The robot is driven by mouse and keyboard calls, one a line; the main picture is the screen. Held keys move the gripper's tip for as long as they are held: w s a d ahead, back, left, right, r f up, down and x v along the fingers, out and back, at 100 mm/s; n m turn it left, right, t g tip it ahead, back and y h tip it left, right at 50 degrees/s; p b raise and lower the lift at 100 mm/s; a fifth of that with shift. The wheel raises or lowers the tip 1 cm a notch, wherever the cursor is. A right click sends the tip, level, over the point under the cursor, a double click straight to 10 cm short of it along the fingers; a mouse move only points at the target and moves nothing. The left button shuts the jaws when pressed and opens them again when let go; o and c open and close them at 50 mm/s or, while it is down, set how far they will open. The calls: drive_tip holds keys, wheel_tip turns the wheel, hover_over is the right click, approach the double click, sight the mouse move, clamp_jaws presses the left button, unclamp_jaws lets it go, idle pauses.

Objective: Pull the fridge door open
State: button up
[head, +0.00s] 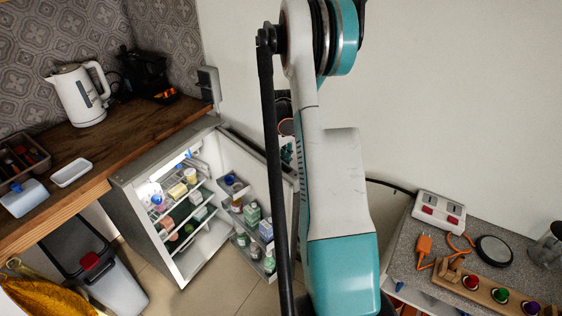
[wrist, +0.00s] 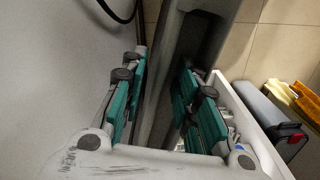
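The small grey fridge (head: 150,225) stands under the wooden counter, its lit inside showing several shelves of jars and cartons. Its door (head: 228,155) stands wide open, swung out to the right, with bottles and cartons in its racks. My arm hides the door's outer side in the head view, and my gripper is hidden there too. In the wrist view my gripper (wrist: 163,98) has its teal fingers spread apart. A grey upright part (wrist: 165,115), seemingly of the door, shows between them; I cannot tell whether the fingers touch it.
A bin (head: 110,285) and a yellow bag (head: 45,292) stand left of the fridge. A white kettle (head: 78,95) is on the counter (head: 120,140). A grey cabinet (head: 410,250) with a power strip (head: 438,210) stands at right. Some tiled floor (head: 215,285) is clear before the fridge.

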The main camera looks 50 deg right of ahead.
wheel_tip(320, 180, up, 12)
idle(0.5)
idle(0.5)
